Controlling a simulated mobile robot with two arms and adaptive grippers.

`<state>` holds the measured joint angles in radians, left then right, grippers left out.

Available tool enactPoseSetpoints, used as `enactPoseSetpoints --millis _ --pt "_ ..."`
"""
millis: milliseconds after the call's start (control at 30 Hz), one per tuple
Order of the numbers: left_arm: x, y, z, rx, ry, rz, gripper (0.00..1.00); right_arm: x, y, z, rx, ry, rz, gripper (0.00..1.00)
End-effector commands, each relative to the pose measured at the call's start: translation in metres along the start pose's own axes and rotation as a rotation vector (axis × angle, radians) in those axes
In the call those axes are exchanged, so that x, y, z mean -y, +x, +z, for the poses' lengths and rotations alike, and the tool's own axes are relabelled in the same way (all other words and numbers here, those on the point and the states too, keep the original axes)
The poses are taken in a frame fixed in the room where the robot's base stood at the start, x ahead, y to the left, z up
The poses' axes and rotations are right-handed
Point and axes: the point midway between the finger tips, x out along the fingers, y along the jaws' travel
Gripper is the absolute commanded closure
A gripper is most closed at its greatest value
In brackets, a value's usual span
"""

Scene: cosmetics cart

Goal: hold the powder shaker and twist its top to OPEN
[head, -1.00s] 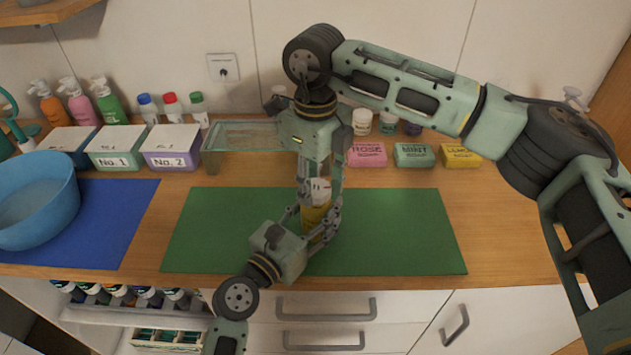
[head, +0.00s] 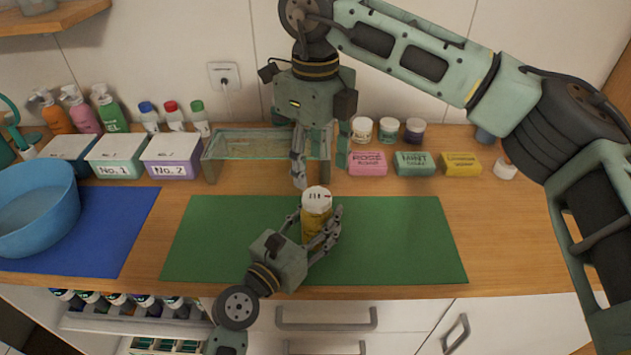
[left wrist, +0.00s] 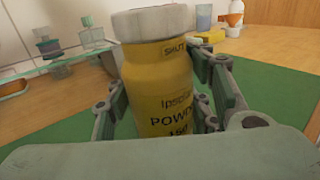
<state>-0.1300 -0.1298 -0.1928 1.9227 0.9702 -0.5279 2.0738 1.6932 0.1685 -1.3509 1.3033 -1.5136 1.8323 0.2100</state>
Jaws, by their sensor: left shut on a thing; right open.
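The powder shaker (head: 316,201) has a yellow body and a white top. It stands upright over the green mat (head: 400,235). My left gripper (head: 319,233) is shut on its body from the front left. In the left wrist view the shaker (left wrist: 162,90) sits between the fingers, with "SHUT" printed on the body just below the white top (left wrist: 155,22). My right gripper (head: 319,165) points down above and behind the shaker, open and empty, apart from the top. The shaker's base is hidden, so I cannot tell whether it touches the mat.
A glass-walled tray (head: 208,160) stands behind the mat. Rose (head: 368,163), mint (head: 415,163) and yellow (head: 460,163) soap boxes and several jars stand at the back right. Labelled boxes, bottles and a blue basin (head: 38,212) are at left. The mat's right half is clear.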

Motion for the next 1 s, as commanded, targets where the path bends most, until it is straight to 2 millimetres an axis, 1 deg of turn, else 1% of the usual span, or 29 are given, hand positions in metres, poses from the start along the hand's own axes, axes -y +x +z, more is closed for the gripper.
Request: enactPoseSetpoints --millis 33,100,200,300,700,733,1000 --pt "0.0 0.0 0.0 -0.001 0.0 0.0 0.82 0.0 -0.011 0.001 0.002 0.001 -0.003 0.46" --pt "0.0 0.0 0.0 -0.001 0.0 0.0 0.82 0.0 -0.023 0.0 0.001 0.001 -0.001 0.46" --pt "0.0 0.0 0.0 0.0 0.0 0.0 0.82 0.0 -0.035 0.001 0.001 0.002 -0.001 0.46" --pt "0.0 0.0 0.0 0.0 0.0 0.0 0.82 0.0 -0.043 0.0 0.0 0.0 0.0 0.46" --pt "0.0 0.0 0.0 0.0 0.0 0.0 0.82 0.0 -0.046 0.0 -0.001 0.0 0.001 0.46" --pt "0.0 0.0 0.0 0.0 0.0 0.0 0.53 0.0 -0.046 0.0 -0.001 0.0 0.001 0.46" --pt "0.0 0.0 0.0 0.0 0.0 0.0 0.3 0.0 -0.045 0.0 -0.001 0.0 0.001 0.46"
